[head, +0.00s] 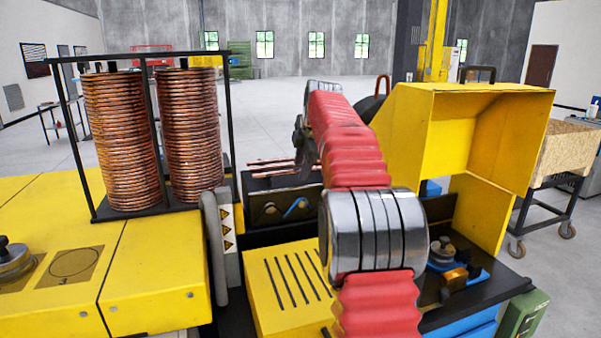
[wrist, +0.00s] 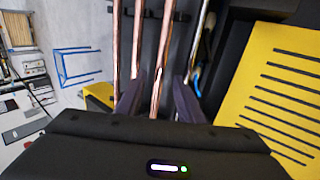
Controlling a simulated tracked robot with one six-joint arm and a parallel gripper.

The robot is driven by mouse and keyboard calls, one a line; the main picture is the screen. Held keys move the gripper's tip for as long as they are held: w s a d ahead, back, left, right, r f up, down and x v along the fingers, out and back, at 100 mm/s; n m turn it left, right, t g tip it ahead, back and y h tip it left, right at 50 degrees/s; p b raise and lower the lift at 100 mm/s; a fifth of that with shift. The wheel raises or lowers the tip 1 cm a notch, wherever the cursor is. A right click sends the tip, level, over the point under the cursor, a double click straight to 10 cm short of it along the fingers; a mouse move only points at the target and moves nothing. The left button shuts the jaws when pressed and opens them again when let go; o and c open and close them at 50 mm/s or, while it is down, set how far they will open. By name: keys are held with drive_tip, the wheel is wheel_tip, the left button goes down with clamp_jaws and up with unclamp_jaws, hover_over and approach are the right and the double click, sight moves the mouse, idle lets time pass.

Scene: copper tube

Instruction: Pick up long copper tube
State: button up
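Several copper tubes lie side by side on the dark rack of my body. In the head view their ends (head: 270,162) stick out to the left behind the black plate. In the wrist view they run up and down, and one copper tube (wrist: 163,55) passes between the two dark fingers of my gripper (wrist: 157,92). The fingers stand apart, with a gap on both sides of that tube. Where the tubes run under the gripper body is hidden. In the head view my red arm hides most of the gripper.
Two copper coils (head: 122,140) stand in a black frame at the left of the head view. A yellow hood (head: 455,130) stands to the right of the arm. A wooden-topped cart (head: 568,150) is at the far right. The floor behind is largely clear.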

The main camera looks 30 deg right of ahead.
idle(0.5)
clamp_jaws()
idle(0.3)
